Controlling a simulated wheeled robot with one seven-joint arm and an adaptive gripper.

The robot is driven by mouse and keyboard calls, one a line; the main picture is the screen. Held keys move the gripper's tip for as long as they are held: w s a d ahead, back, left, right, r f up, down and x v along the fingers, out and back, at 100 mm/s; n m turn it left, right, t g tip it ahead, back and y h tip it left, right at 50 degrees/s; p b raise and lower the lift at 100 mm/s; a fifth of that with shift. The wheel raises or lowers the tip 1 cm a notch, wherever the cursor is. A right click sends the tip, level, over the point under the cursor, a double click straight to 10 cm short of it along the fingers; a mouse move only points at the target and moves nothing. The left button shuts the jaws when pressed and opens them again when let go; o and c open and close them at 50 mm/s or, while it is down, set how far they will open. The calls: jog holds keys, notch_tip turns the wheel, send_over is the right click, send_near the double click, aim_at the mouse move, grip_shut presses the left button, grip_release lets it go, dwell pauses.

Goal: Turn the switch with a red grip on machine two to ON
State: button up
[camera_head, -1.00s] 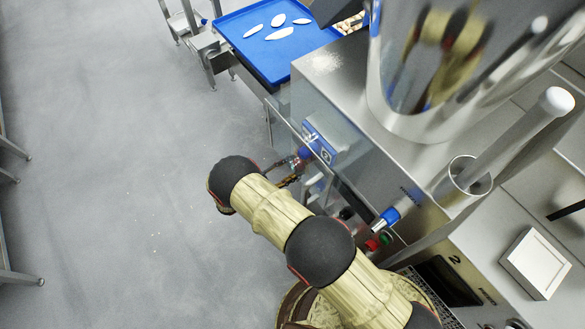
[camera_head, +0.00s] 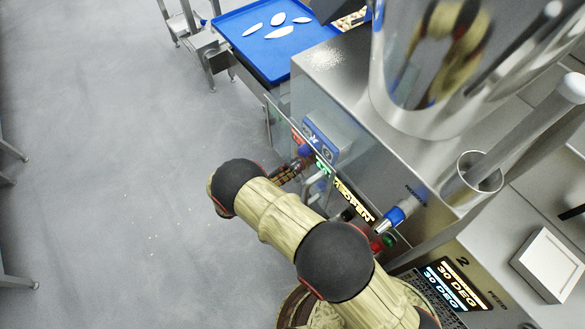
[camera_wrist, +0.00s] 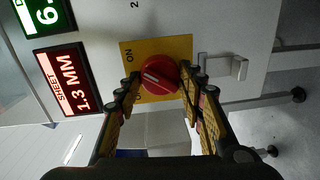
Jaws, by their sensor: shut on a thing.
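The switch's red round grip (camera_wrist: 158,75) sits on a yellow plate (camera_wrist: 182,47) in the wrist view. The plate reads ON at its upper left; the lettering lower left is partly hidden by a finger. The white mark on the grip slants to the upper left, toward the ON side. My gripper (camera_wrist: 161,77) is shut on the red grip, one finger on each side. In the head view my gripper (camera_head: 292,169) is at the machine's front, and the grip cannot be made out there. A 2 (camera_wrist: 134,4) is printed on the panel (camera_wrist: 225,35).
Lit displays show beside the switch: red SHEET 1.3 MM (camera_wrist: 67,84) and a green one (camera_wrist: 45,16). A 30 DEG display (camera_head: 452,287) is lit too. A metal bracket (camera_wrist: 226,68) stands right of the switch. A blue tray (camera_head: 262,50) is at the back; grey floor lies left.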

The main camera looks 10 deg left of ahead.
jog(key=shift+f+m, duration=0.1)
jog(key=shift+m, duration=0.5)
jog(key=shift+d, duration=0.1)
jog(key=o, duration=1.1)
jog(key=shift+m, duration=0.3)
jog(key=shift+o, duration=0.4)
jog(key=f+v, duration=0.1)
jog(key=v, duration=1.1)
jog(key=shift+r, duration=0.5)
